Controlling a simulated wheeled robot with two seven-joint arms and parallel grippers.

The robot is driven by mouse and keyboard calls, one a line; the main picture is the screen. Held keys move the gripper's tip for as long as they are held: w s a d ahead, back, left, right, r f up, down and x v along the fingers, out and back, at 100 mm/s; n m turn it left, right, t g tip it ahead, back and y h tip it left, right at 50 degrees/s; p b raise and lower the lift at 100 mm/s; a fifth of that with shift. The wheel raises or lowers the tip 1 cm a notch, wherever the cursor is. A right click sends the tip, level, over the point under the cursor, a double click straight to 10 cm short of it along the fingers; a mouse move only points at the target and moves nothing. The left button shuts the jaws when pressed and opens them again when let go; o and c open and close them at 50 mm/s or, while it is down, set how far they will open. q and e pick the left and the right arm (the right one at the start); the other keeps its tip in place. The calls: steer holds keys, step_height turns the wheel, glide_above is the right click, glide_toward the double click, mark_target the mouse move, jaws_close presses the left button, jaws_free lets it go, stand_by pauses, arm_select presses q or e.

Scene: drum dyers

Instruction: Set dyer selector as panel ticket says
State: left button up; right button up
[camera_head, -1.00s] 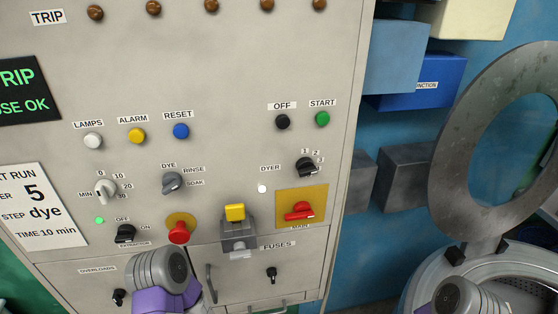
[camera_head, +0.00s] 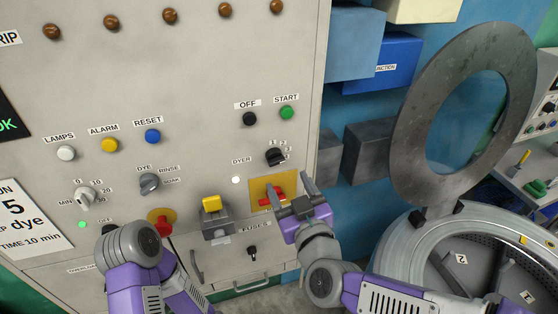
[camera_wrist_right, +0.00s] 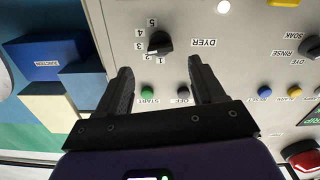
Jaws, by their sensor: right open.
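The dyer selector (camera_head: 274,157) is a small black knob on the grey panel, with numbers around it. In the right wrist view the dyer selector (camera_wrist_right: 159,44) shows numbers 1 to 5; I cannot tell its exact setting. My right gripper (camera_head: 288,187) is open and empty, below the selector and in front of the red main switch (camera_head: 275,194). In the wrist view the selector appears between and beyond the fingertips of the right gripper (camera_wrist_right: 160,70), apart from them. My left gripper is not in view.
A yellow-topped fuse box (camera_head: 212,204) and a red button (camera_head: 159,222) stick out left of my right gripper. OFF (camera_head: 249,119) and START (camera_head: 287,112) buttons sit above the selector. A big grey ring door (camera_head: 405,150) and drum stand to the right.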

mark_target(278, 164)
steer(key=x, duration=0.7)
steer(key=shift+w+a, duration=0.1)
steer(key=shift+w, duration=0.1)
steer(key=c, duration=1.1)
steer(key=shift+o, duration=0.2)
